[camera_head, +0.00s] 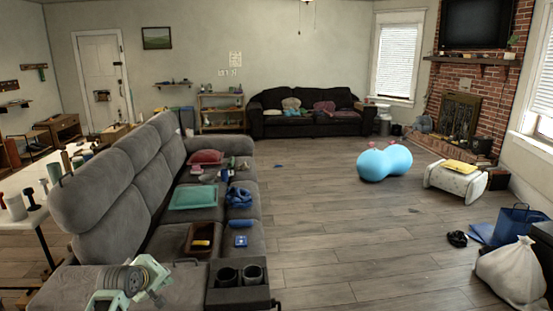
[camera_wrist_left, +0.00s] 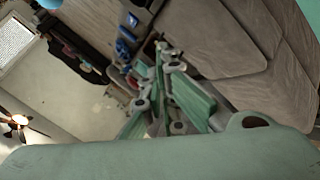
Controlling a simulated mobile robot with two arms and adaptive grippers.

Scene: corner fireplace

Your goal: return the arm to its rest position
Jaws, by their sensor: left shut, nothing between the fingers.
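My left gripper (camera_head: 128,284) shows at the bottom left of the head view, pale green with a dark round wrist part. It is in front of the near end of the grey sofa (camera_head: 105,190). In the left wrist view its green linked fingers (camera_wrist_left: 160,115) are together and hold nothing. The sofa's grey cushions (camera_wrist_left: 240,55) show beyond the fingers, tilted in that view. My right gripper is not in either view.
A cup-holder console (camera_head: 238,292) is right of my gripper. A blue peanut ball (camera_head: 384,163) stands on the wooden floor (camera_head: 330,230), which is mostly clear.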

